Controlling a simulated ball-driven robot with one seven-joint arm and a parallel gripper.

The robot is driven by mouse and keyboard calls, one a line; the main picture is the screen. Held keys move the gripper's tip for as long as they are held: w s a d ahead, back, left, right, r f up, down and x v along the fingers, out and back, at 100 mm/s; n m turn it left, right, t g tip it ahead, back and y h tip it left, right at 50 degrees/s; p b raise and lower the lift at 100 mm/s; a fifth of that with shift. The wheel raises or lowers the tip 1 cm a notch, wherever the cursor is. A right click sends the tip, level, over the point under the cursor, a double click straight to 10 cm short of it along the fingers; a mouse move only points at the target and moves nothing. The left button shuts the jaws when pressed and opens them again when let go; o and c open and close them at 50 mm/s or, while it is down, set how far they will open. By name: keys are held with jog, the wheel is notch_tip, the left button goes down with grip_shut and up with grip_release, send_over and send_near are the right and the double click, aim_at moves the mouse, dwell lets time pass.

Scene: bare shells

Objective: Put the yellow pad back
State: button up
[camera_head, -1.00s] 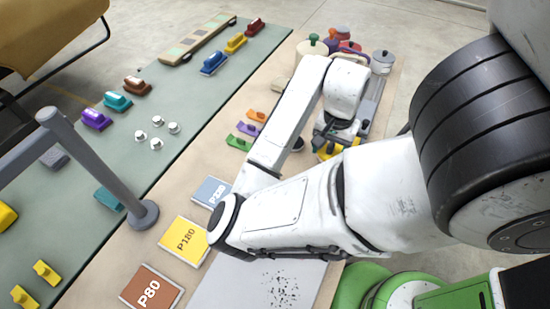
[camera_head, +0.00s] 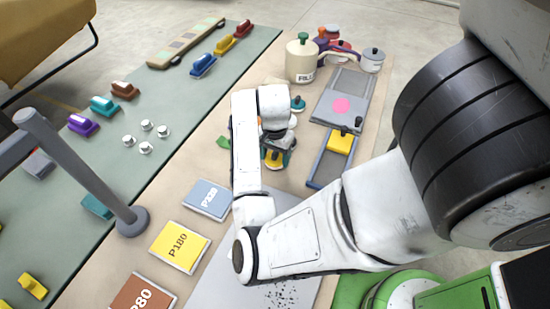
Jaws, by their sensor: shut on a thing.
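My gripper (camera_head: 277,140) is left of the middle of the near bench, pointing down. It is shut on a small yellow pad (camera_head: 274,160), whose yellow lower part shows below the jaws; its upper part is mostly hidden. I cannot tell whether the pad touches the bench.
Labelled cards P320 (camera_head: 208,199), P180 (camera_head: 180,246) and P80 (camera_head: 143,297) lie front left. A grey tray with a pink disc (camera_head: 341,106), a cream jar (camera_head: 301,61) and a grey pot (camera_head: 373,60) stand behind. A grey post (camera_head: 85,165) rises at left.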

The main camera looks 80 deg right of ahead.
aim_at(275, 153)
jog(key=shift+f, duration=0.9)
jog(key=shift+f, duration=0.1)
jog(key=o, duration=1)
notch_tip(275, 153, up, 11)
jog(key=shift+r+p, duration=0.1)
jog(key=shift+p, duration=0.35)
jog(key=shift+r, duration=0.55)
